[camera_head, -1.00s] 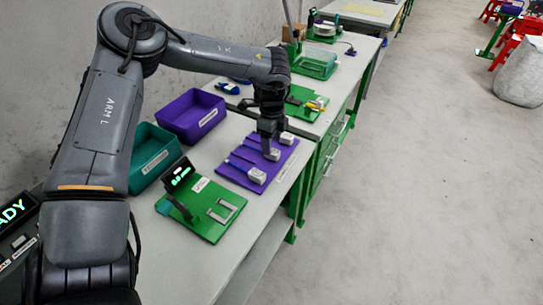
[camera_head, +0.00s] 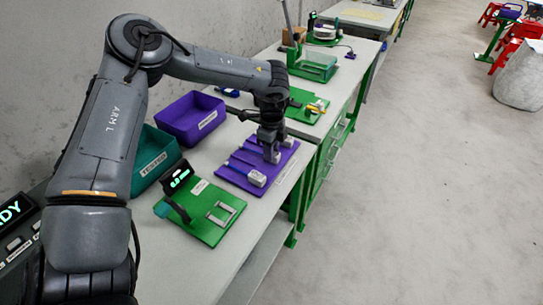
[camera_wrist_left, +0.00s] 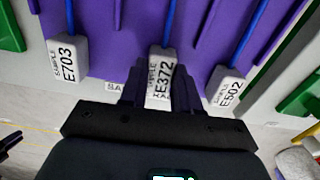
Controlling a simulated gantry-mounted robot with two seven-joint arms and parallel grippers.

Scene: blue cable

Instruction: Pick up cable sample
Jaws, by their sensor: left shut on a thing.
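The purple rack (camera_head: 233,176) lies on the bench and carries cable samples with white labelled end blocks. In the left wrist view, sample E372 (camera_wrist_left: 160,66) is in the middle, with a blue cable (camera_wrist_left: 170,20) running away from it. Sample E703 (camera_wrist_left: 67,58) is to its left and sample E502 (camera_wrist_left: 225,86) to its right. My left gripper (camera_head: 271,152) is over the middle of the rack, its fingers shut on the block of E372, partly hiding it. I cannot tell whether the block is clear of the rack. My right gripper is not in view.
A purple bin (camera_head: 190,118) and a teal bin (camera_head: 152,160) stand along the wall. A green fixture with a small display (camera_head: 202,222) is nearer on the bench. A green board (camera_head: 306,105) lies beyond the rack. The floor on the right is open.

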